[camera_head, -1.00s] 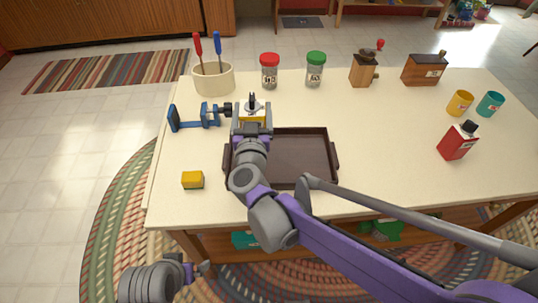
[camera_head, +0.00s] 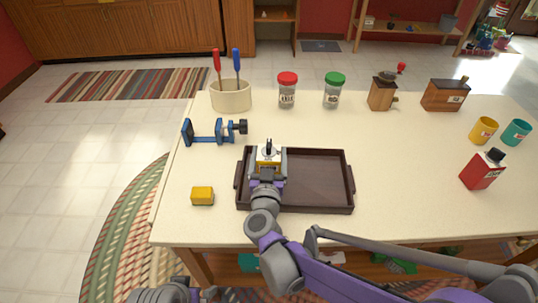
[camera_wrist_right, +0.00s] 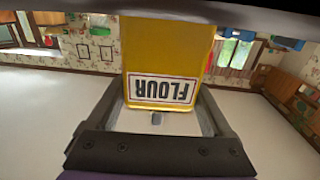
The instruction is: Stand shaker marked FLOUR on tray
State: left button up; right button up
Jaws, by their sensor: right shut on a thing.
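The yellow shaker (camera_wrist_right: 172,50) marked FLOUR fills the upper middle of the right wrist view, its label upside down there. My right gripper (camera_wrist_right: 157,120) is shut on it. In the head view the shaker (camera_head: 268,152) shows its pale metal top, with my right gripper (camera_head: 267,167) around it and hiding most of its body. It is over the left part of the dark brown tray (camera_head: 320,178). I cannot tell whether its base touches the tray. My left gripper (camera_head: 190,294) is partly seen at the bottom edge; its jaws are unclear.
A blue clamp (camera_head: 213,132) stands left behind the tray, and a yellow sponge (camera_head: 202,196) lies left of it. A utensil crock (camera_head: 231,96), red-lidded jar (camera_head: 287,90) and green-lidded jar (camera_head: 333,91) stand behind. A red tin (camera_head: 481,171) stands right. The tray's right part is empty.

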jog(key=shift+f, duration=0.2)
jog(key=o, duration=1.3)
jog(key=shift+r, duration=0.1)
jog(key=shift+r, duration=0.25)
jog(key=s+p, duration=0.1)
jog(key=s, duration=1.1)
jog(key=shift+a, duration=0.4)
jog(key=shift+f, duration=0.1)
